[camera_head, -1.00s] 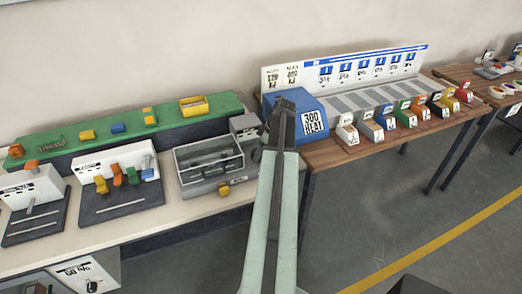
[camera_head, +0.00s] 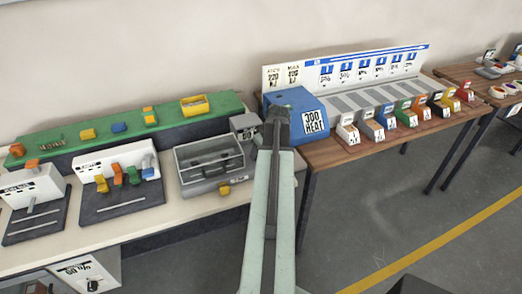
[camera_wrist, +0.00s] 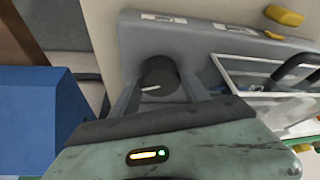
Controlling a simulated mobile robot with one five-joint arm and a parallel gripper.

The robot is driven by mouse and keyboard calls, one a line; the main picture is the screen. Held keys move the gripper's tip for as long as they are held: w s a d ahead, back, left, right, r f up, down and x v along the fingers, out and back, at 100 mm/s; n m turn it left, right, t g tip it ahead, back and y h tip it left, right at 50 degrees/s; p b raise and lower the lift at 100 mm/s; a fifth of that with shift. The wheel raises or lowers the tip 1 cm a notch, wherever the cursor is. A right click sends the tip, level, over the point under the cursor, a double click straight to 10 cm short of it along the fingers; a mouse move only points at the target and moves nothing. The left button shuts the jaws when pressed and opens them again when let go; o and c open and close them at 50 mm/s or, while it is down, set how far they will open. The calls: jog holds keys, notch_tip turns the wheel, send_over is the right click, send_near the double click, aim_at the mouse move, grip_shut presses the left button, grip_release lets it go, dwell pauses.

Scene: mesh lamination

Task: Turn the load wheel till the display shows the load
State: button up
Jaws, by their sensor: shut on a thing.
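The load wheel (camera_wrist: 160,77) is a dark round knob with a white line, on the side of a grey machine (camera_wrist: 140,40) in the wrist view. My gripper (camera_wrist: 158,88) is shut on it, one finger on each side. In the head view the grey machine (camera_head: 205,190) has a clear-lidded box, and my gripper (camera_head: 276,115) is at its right end, hiding the wheel. A small grey display box (camera_head: 244,122) stands at the machine's back right corner. Dark marks show on its face, partly beside my gripper and too small to read surely.
A blue box (camera_head: 292,100) labelled 300 HEAT stands close to the right of my gripper. White units with coloured levers (camera_head: 118,165) stand to the left. A green shelf (camera_head: 60,147) runs behind. The floor (camera_head: 375,200) at the right front is clear.

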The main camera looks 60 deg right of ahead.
dwell(0.3)
jog(key=o, duration=1.4)
jog(key=shift+c, duration=0.2)
jog(key=shift+r, duration=0.1)
jog(key=shift+r+p, duration=0.3)
jog(key=shift+p, duration=0.15)
jog(key=p+v, duration=0.6)
jog(key=v, duration=0.1)
jog(key=shift+s+a+f, duration=0.1)
